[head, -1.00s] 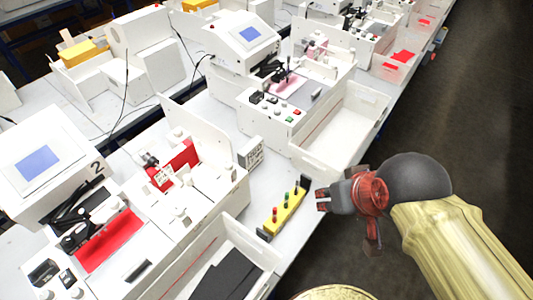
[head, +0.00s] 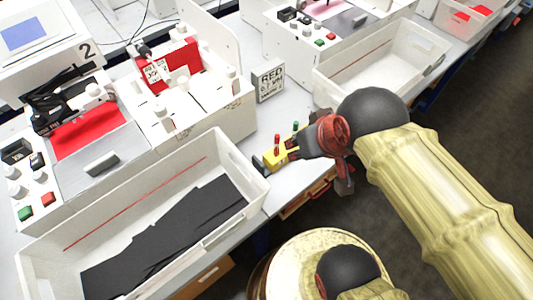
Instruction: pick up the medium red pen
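A yellow pen holder (head: 271,163) stands on the grey table between two white bins. A red pen (head: 277,143) and a green pen (head: 295,128) stand upright in it. My gripper (head: 293,152) is at the right part of the holder in the picture and hides that part, with any pens there. Its fingers are small and dark against the holder, so I cannot tell whether they are open or shut.
A white bin (head: 222,238) with black sheets lies at the front left, and an empty white bin (head: 388,62) at the upper right. White plotter machines line the back.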

